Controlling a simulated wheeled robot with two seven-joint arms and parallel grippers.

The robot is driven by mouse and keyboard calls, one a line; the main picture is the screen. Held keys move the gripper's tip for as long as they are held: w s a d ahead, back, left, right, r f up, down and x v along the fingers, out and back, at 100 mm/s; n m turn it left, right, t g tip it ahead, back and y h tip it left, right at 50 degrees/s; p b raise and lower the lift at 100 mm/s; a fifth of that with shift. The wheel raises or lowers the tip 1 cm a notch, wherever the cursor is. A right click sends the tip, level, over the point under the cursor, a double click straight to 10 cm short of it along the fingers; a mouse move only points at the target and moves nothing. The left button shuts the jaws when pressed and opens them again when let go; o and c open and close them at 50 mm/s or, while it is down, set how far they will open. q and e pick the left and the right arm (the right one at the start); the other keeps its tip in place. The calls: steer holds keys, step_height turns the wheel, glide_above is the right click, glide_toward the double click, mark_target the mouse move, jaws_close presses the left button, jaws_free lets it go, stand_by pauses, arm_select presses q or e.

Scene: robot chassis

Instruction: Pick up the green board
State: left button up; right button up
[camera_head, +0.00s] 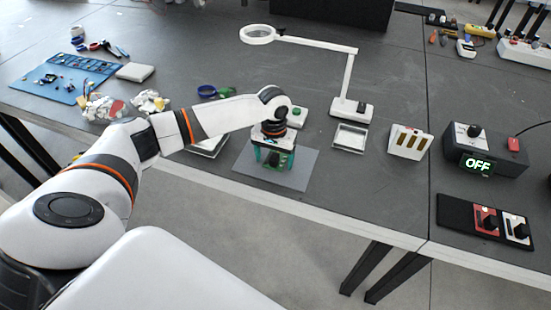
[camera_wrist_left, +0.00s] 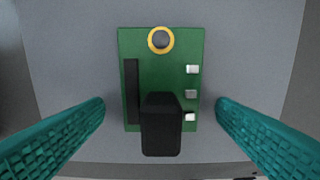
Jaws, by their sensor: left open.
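The green board (camera_wrist_left: 158,78) lies on a grey mat in the left wrist view. It carries a black strip, a yellow ring around a grey knob, several small light blocks and a black upright part near its front edge. In the head view the board (camera_head: 274,160) is mostly hidden under my left gripper (camera_head: 273,158). My left gripper is open and points down, its teal fingers (camera_wrist_left: 160,106) on either side of the board with gaps on both sides. My right gripper is not in view.
The grey mat (camera_head: 305,172) lies near the table's front edge. A magnifier lamp (camera_head: 348,80), an empty tray (camera_head: 350,137), a white slotted block (camera_head: 409,143) and a box reading OFF (camera_head: 500,150) stand to the right. A blue mat (camera_head: 65,78) with small parts is at left.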

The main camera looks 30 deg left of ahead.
mark_target(274, 156)
arm_select(q)
steer(key=c, duration=1.2)
steer(key=shift+o, duration=0.2)
step_height(274, 156, up, 10)
steer(key=shift+r, duration=0.1)
